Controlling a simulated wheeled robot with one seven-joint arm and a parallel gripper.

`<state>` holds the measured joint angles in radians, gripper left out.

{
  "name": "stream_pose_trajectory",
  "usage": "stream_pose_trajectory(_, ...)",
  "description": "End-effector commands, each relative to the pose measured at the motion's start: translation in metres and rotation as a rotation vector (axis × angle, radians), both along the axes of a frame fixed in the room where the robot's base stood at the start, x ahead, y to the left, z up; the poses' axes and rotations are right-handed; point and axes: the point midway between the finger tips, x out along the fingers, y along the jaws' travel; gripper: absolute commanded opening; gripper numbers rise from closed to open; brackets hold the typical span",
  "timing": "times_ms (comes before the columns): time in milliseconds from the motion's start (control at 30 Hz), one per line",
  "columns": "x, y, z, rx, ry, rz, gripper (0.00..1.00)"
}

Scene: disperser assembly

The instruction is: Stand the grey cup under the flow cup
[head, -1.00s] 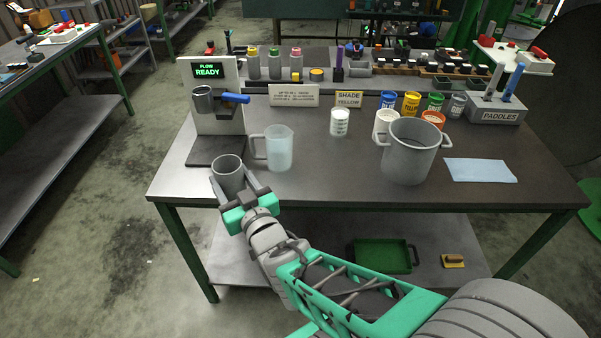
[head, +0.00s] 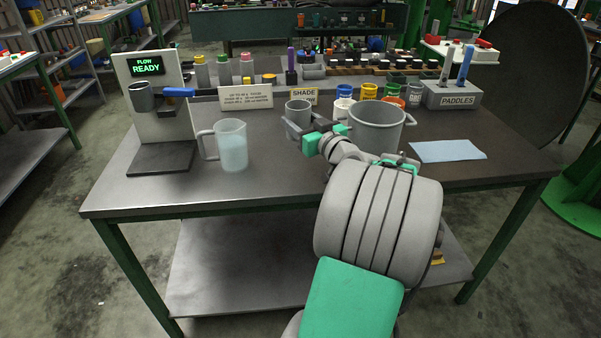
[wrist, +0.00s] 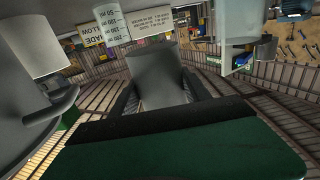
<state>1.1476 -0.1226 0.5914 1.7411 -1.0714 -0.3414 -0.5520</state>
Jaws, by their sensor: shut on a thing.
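The grey cup (head: 298,112) is held between the fingers of my gripper (head: 299,130), over the middle of the table, left of the big pot. In the wrist view the cup (wrist: 160,75) fills the space between the two fingers and looks about upright. The flow cup (head: 142,98) is a small grey cylinder with a blue handle, mounted on the white panel of the flow stand at the left. Below it, the stand's dark base plate (head: 161,157) is empty. My gripper and the cup are well to the right of the stand.
A translucent jug (head: 231,146) stands between the stand and my gripper. The big grey pot (head: 376,128) is close to my gripper's right. The SHADE sign (head: 303,94) is behind the cup. The table front between jug and arm is clear.

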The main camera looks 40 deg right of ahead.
Motion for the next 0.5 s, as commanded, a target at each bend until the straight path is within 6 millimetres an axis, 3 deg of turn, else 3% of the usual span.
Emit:
stream_pose_trajectory(233,0.0,0.0,-0.001,0.001,0.0,0.0,0.1)
stream_pose_trajectory(500,0.0,0.0,-0.048,0.004,0.0,0.0,0.1)
